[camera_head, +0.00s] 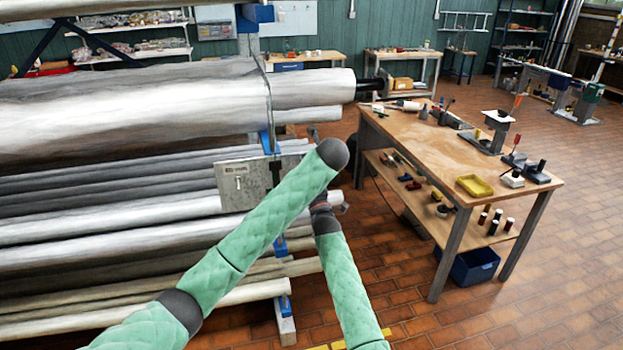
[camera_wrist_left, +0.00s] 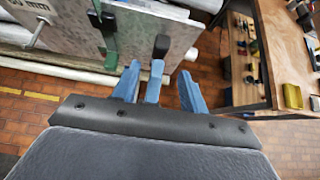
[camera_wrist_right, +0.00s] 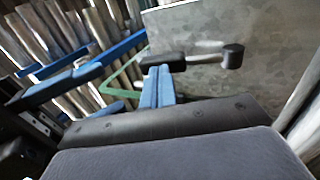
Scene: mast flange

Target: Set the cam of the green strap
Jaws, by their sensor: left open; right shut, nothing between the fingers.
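A grey metal plate (camera_head: 232,188) stands in front of the pipe rack; it fills the upper right wrist view (camera_wrist_right: 245,95). A green strap piece (camera_wrist_left: 110,40) with a dark top lies against the plate in the left wrist view. A black block (camera_wrist_left: 161,47) sits to its right. My left gripper (camera_wrist_left: 163,88) is open and empty, just in front of the plate. My right gripper (camera_wrist_right: 158,85) is shut and empty, its tips close below a black handle (camera_wrist_right: 163,61); whether they touch is unclear. The head view hides both fingertip pairs behind my arms.
Large metal pipes (camera_head: 130,105) fill the rack on the left. A wooden workbench (camera_head: 450,150) with tools and a yellow tray (camera_head: 474,186) stands to the right. A metal rod with a black knob (camera_wrist_right: 232,56) projects beside the handle. Brick floor (camera_head: 540,300) lies open at lower right.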

